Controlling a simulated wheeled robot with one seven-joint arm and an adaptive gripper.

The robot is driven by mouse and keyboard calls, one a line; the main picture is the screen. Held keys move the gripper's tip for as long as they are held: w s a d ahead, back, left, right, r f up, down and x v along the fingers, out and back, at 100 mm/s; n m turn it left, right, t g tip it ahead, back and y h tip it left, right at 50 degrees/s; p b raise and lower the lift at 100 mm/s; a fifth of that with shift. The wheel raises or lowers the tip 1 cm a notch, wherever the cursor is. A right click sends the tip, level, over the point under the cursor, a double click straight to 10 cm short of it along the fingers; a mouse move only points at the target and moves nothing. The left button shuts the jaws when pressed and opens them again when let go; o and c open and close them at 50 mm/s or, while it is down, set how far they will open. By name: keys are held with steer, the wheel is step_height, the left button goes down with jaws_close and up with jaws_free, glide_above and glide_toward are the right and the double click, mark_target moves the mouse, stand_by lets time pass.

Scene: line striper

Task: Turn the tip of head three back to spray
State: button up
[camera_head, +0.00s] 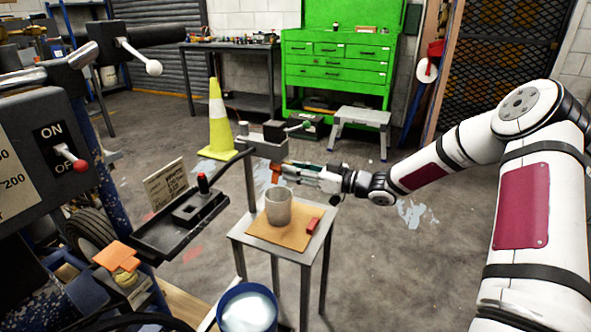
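A grey spray head (266,146) hangs at the end of a dark bar, over a small metal stand. An orange tip (276,173) shows at its lower side. My gripper (288,168) reaches in from the right, its fingertips level with the orange tip and right beside it. At this size I cannot tell whether the fingers touch the tip or how far apart they are. The way the tip is turned is too small to read. No number shows on the head.
A grey cup (278,206) stands under the head on a brown sheet (292,238), with a small red block (313,225) beside it. A black tray (165,238), a blue-rimmed bucket (247,310) and a yellow cone (219,120) are nearby. Floor is clear to the right of the stand.

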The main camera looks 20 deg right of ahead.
jaws_close()
steer(key=shift+n+b, duration=3.25)
steer(key=shift+n, duration=0.35)
steer(key=shift+n+b, duration=0.3)
steer(key=shift+b, duration=0.05)
steer(key=shift+a+n+b, duration=0.1)
steer(key=shift+n+b, duration=2)
steer(key=shift+b, duration=0.7)
steer(key=shift+n+b, duration=1.7)
steer(key=shift+b, duration=0.95)
